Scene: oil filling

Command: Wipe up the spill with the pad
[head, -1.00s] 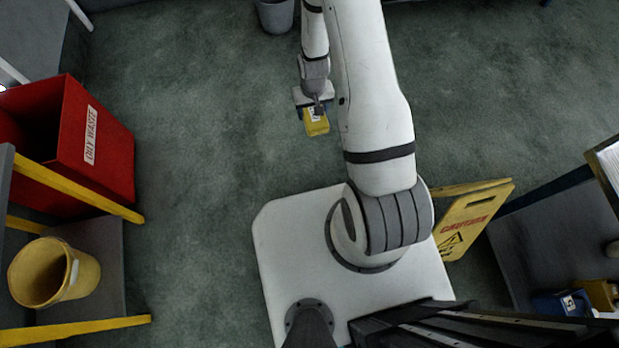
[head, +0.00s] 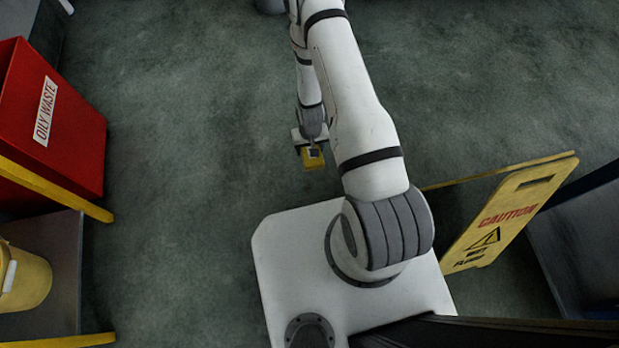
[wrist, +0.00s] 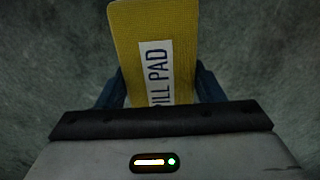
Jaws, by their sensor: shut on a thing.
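My gripper (head: 312,150) hangs over the green floor in front of my base in the head view. It is shut on the yellow pad (head: 313,162). In the wrist view the pad (wrist: 143,30) is a yellow textured slab with a white label ending in "ILL PAD", held between the two dark blue fingers (wrist: 160,88). The pad's near end is hidden behind the gripper body. I cannot tell how high the pad is above the floor. No spill can be made out in either view.
A yellow caution sign (head: 500,220) stands right of my base, beside a dark cabinet (head: 585,240). The floor (head: 190,120) between is open.

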